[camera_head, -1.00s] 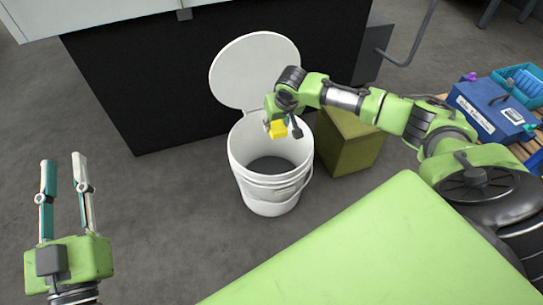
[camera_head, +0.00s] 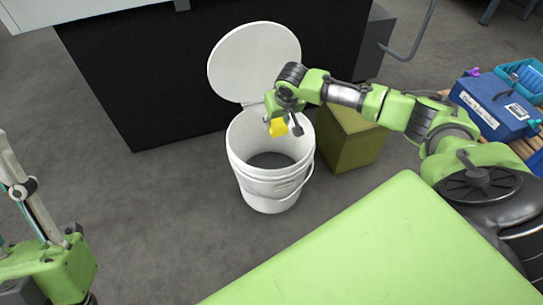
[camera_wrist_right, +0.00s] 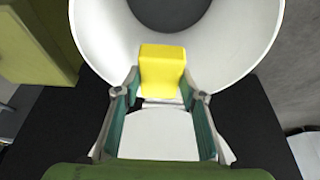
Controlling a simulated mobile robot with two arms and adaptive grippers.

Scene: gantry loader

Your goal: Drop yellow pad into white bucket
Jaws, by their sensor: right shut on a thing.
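The yellow pad (camera_head: 278,127) is between the fingers of my right gripper (camera_head: 284,118), which is shut on it. The pad is above the open white bucket (camera_head: 272,183), near the back of its mouth. In the right wrist view the yellow pad (camera_wrist_right: 162,68) sits between the two fingertips, with the bucket's white inner wall (camera_wrist_right: 100,40) behind it. The bucket's round lid (camera_head: 254,62) stands tilted up at its back. My left gripper (camera_head: 15,185) is at the left edge, partly cut off, far from the bucket; its opening cannot be judged.
An olive box (camera_head: 348,138) stands right beside the bucket. A black cabinet (camera_head: 150,75) is behind it. A blue case (camera_head: 490,105) and a teal basket (camera_head: 520,75) are at the far right. Grey floor to the bucket's left is clear.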

